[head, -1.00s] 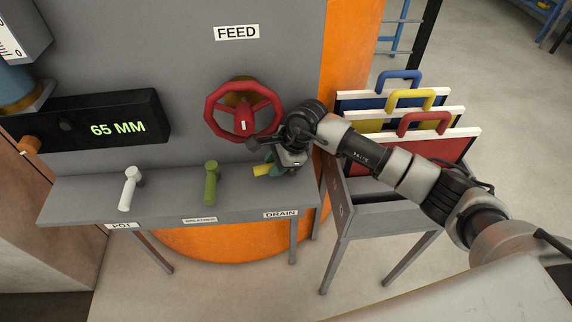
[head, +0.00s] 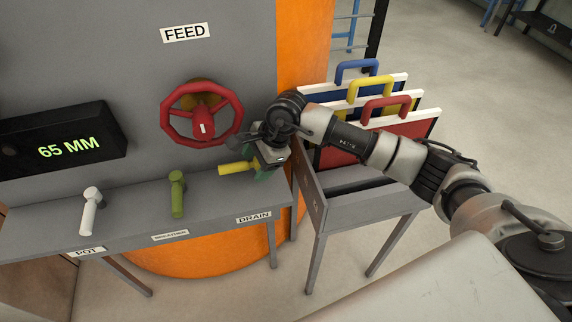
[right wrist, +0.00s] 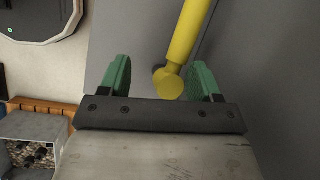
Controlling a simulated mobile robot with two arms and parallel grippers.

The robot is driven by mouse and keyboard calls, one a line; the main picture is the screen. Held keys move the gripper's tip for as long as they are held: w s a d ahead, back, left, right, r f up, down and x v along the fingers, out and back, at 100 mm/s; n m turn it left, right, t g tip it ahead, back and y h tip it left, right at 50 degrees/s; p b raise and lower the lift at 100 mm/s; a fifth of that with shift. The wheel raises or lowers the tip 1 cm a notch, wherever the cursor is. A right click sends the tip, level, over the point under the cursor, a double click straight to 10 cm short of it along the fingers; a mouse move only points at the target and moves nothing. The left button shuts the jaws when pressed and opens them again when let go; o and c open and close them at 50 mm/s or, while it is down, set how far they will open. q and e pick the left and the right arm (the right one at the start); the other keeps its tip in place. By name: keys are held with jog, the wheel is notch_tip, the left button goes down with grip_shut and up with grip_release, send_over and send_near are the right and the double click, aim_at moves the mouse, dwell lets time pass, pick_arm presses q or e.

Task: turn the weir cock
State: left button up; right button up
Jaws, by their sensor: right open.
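Three cock handles stand along the grey shelf: a white one (head: 92,208) over POT, a green one (head: 177,193) over a label too blurred to read, and a yellow one (head: 235,168) over DRAIN. I see no label reading weir. The white and green handles stick up and forward; the yellow one points left. My right gripper (head: 263,165) is open at the yellow handle's right end. In the right wrist view, the yellow handle (right wrist: 187,42) shows its round end between the green fingers, nearer the right one, with gaps beside it. My left gripper is not in view.
A red handwheel (head: 202,113) under the FEED sign (head: 185,33) sits just left of my right gripper. A black display (head: 65,145) reads 65 MM. A rack (head: 340,200) of handled boards stands right, below my right arm.

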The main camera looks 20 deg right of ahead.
jog(key=d, duration=0.2)
jog(key=s+d+b, duration=0.1)
jog(key=d, duration=0.1)
jog(key=s+d+f+b, duration=0.1)
jog(key=shift+d, duration=0.4)
jog(key=d, duration=0.1)
jog(key=s+d+r, duration=0.1)
jog(key=shift+s+d, duration=0.2)
jog(key=shift+d, duration=0.15)
